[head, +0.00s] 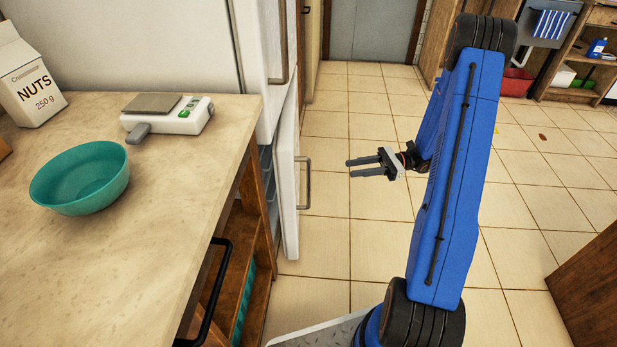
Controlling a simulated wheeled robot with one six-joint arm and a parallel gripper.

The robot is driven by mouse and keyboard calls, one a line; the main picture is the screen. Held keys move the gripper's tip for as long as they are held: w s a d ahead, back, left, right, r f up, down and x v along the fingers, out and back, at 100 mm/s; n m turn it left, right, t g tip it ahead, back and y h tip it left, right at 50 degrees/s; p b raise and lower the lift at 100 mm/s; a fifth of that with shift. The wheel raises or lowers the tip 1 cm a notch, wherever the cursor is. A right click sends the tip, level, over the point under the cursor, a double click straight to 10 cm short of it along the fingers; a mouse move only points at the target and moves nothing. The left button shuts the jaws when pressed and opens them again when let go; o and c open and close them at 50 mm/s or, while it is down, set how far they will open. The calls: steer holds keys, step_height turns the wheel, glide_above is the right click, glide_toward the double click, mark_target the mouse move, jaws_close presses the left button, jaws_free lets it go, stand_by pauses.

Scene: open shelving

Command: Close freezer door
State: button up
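The freezer door (287,200) is the white lower door of the fridge unit, just beyond the end of the counter. It stands partly open, swung out into the floor space. A grey vertical bar handle (306,183) is on its outer face. A narrow strip of the freezer's inside (267,178) shows between the door and the counter; most of the inside is hidden. My gripper (348,168) is to the right of the door, apart from it, with its fingers pointing left. The two fingers are spread with an empty gap between them.
The counter (200,205) on the left holds a teal bowl (82,180), a white scale (168,115) and a nuts carton (27,80). The upper fridge door (262,50) looks shut. Tiled floor is clear around my gripper. A wooden cabinet (590,285) stands at lower right.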

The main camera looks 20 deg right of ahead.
steer(key=w+a, duration=0.1)
steer(key=a, duration=1.5)
steer(key=shift+w+a, duration=0.25)
steer(key=shift+a, duration=0.15)
jaws_close()
steer(key=shift+a, duration=0.15)
